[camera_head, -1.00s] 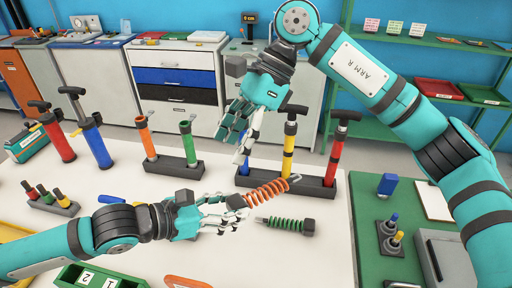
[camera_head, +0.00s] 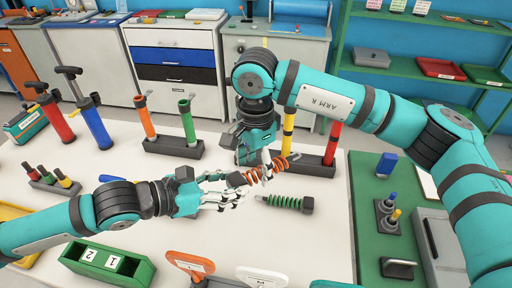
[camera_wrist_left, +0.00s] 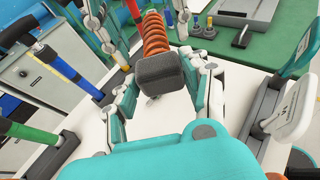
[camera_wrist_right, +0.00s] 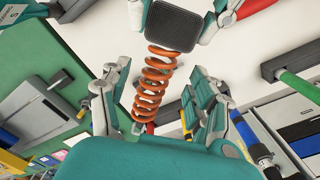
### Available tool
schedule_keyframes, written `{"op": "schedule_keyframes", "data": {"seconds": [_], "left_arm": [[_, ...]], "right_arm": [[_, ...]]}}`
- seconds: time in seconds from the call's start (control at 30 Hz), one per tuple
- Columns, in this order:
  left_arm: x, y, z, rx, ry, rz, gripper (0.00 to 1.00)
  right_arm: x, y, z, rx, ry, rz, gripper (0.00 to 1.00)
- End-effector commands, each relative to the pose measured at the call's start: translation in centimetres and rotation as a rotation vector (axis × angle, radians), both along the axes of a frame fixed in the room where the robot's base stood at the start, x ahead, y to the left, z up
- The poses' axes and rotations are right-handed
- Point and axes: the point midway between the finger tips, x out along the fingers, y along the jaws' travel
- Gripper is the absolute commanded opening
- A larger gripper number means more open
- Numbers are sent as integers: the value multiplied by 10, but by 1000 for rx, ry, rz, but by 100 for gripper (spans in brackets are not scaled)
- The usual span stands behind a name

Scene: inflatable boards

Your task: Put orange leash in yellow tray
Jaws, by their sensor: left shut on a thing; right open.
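The orange leash (camera_head: 275,168) is a coil with a dark end block. My left gripper (camera_head: 226,190) is shut on its block end and holds it over the white table. In the left wrist view the block (camera_wrist_left: 158,70) sits between the fingers and the orange coil (camera_wrist_left: 155,32) extends away. My right gripper (camera_head: 262,160) is open at the other end of the leash. In the right wrist view the coil (camera_wrist_right: 152,85) lies between its spread fingers. The yellow tray (camera_head: 12,212) shows partly at the left table edge, mostly hidden behind my left arm.
A green coiled leash (camera_head: 285,203) lies just right of the orange one. Racks with pumps stand behind, one with orange and green pumps (camera_head: 175,147). A green numbered box (camera_head: 108,262) and paddle-like signs (camera_head: 190,262) are at the front.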

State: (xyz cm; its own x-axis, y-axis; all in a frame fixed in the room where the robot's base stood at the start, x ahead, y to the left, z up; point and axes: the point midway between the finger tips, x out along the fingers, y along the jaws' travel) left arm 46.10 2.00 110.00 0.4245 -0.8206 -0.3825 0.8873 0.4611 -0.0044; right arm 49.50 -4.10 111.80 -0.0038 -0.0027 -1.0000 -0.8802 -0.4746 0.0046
Motion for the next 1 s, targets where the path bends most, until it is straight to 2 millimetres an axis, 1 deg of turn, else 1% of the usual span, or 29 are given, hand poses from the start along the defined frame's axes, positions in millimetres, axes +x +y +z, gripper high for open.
{"op": "schedule_keyframes", "data": {"seconds": [0.1, 0.2, 0.47, 0.57, 0.9, 0.93, 0.97, 1.0], "left_arm": [[0, 0, 1, 0, -1, 0, 12], [0, 0, 1, 0, -1, 0, 12], [0, 0, 1, 0, -1, 0, 12], [0, 0, 1, 0, -1, 0, 12], [-1, -1, 1, -2, 0, -2, 12], [-1, -1, 1, -2, 0, -2, 12], [-1, -1, 1, -2, 0, -3, 12], [-1, -1, 1, -2, 0, -3, 52]], "right_arm": [[0, 0, -10, 0, 1, 0, 62], [0, 0, -14, 0, 0, 0, 62], [0, 0, -15, 1, 0, 0, 62], [0, 0, -15, 1, 0, 0, 50], [0, 0, -14, 2, -1, -1, 6], [0, 0, -14, 2, -1, -1, 2], [0, 0, -14, 2, -1, -1, 0], [1, 0, -14, 2, -2, -1, 0]]}}
